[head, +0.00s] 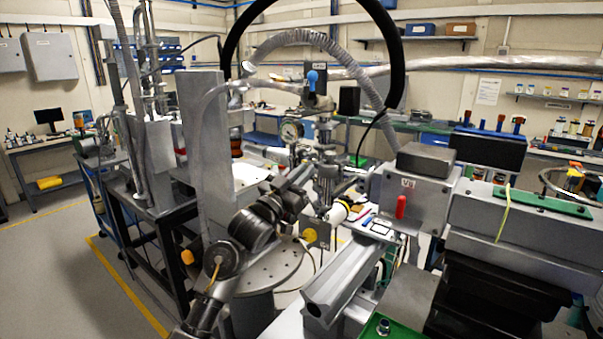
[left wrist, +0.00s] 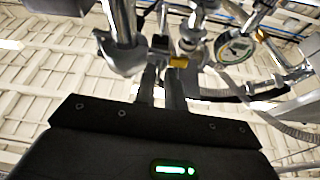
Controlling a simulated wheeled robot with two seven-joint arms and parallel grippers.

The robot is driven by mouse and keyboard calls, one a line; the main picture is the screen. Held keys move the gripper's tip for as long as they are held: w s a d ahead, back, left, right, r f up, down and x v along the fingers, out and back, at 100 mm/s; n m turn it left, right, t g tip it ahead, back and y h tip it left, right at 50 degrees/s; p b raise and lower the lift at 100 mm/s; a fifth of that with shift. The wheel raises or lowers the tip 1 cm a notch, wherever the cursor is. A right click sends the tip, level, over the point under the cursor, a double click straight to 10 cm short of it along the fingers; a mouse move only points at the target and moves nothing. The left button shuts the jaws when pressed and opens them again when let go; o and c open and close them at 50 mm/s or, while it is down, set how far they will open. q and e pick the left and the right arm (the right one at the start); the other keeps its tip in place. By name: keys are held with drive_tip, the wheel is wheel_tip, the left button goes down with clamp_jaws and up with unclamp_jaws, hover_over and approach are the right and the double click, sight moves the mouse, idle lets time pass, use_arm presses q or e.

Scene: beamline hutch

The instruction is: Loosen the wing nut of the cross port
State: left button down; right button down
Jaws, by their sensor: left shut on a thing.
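The cross port (head: 325,160) is an upright metal fitting in the middle of the head view, with a round pressure gauge (head: 290,131) at its left. My left gripper (head: 311,168) reaches up to it from the lower left. In the left wrist view, the two dark fingers of my left gripper (left wrist: 161,72) are close together at the metal clamp and pipes. A small brass-yellow piece, seemingly the wing nut (left wrist: 179,62), shows at the fingertips, and the fingers are shut on it. The fingers hide part of it. The gauge also shows in the left wrist view (left wrist: 236,49). My right gripper is not in view.
A ribbed hose (head: 300,38) and a thick black hose (head: 395,60) arch over the port. A tall grey plate (head: 203,120) stands left of it. A grey box with a red handle (head: 410,195) stands at the right. A perforated round table (head: 275,268) lies below.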

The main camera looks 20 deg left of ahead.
use_arm(q)
drive_tip(key=shift+r, duration=0.15)
drive_tip(key=c, duration=1.7)
unclamp_jaws()
drive_tip(key=shift+c, duration=0.2)
drive_tip(key=shift+o, duration=0.5)
drive_tip(key=shift+w, duration=0.1)
drive_tip(key=shift+f, duration=0.2)
